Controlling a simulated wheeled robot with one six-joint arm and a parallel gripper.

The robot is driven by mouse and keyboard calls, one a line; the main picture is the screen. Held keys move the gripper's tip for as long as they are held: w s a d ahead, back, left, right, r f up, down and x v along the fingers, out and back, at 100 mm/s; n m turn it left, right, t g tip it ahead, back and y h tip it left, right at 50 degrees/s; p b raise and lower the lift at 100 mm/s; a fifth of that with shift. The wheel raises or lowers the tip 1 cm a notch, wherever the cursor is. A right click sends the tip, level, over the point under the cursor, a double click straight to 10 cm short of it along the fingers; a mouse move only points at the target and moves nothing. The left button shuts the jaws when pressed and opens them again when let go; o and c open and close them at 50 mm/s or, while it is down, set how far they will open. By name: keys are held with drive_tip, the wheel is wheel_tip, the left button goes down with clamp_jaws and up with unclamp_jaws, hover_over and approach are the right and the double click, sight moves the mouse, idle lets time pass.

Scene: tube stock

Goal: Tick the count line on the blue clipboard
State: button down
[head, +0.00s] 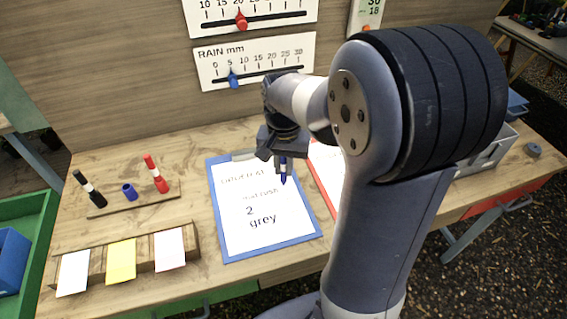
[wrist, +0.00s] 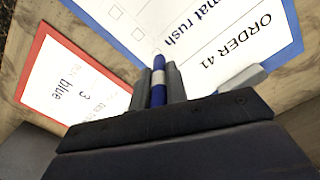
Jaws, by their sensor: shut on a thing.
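The blue clipboard (head: 272,246) lies on the wooden bench in the head view, holding a white sheet (head: 245,225) that reads "2" and "grey". My gripper (head: 283,160) is over the upper right part of the clipboard, shut on a blue marker (head: 283,175). In the wrist view the marker (wrist: 158,75) stands between the two fingers, its tip pointing toward the sheet. I cannot tell whether the tip touches the paper. The count line is not clearly readable.
A red clipboard (wrist: 38,50) lies beside the blue one, partly behind my arm in the head view. A pen stand (head: 128,208) at left holds a black marker (head: 90,189), a blue cap (head: 130,192) and a red marker (head: 156,175). Cards (head: 121,262) stand in front.

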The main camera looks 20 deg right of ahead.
drive_tip(key=shift+f, duration=0.7)
idle(0.9)
drive_tip(key=shift+s+d, duration=0.2)
drive_tip(key=shift+s, duration=0.1)
idle(1.3)
drive_tip(key=shift+w+d+p, duration=0.35)
drive_tip(key=shift+w+d, duration=0.05)
drive_tip(key=shift+w, duration=0.2)
drive_tip(key=shift+r, duration=0.15)
idle(0.9)
wheel_tip(320, 180, up, 3)
drive_tip(key=p, duration=0.3)
idle(0.5)
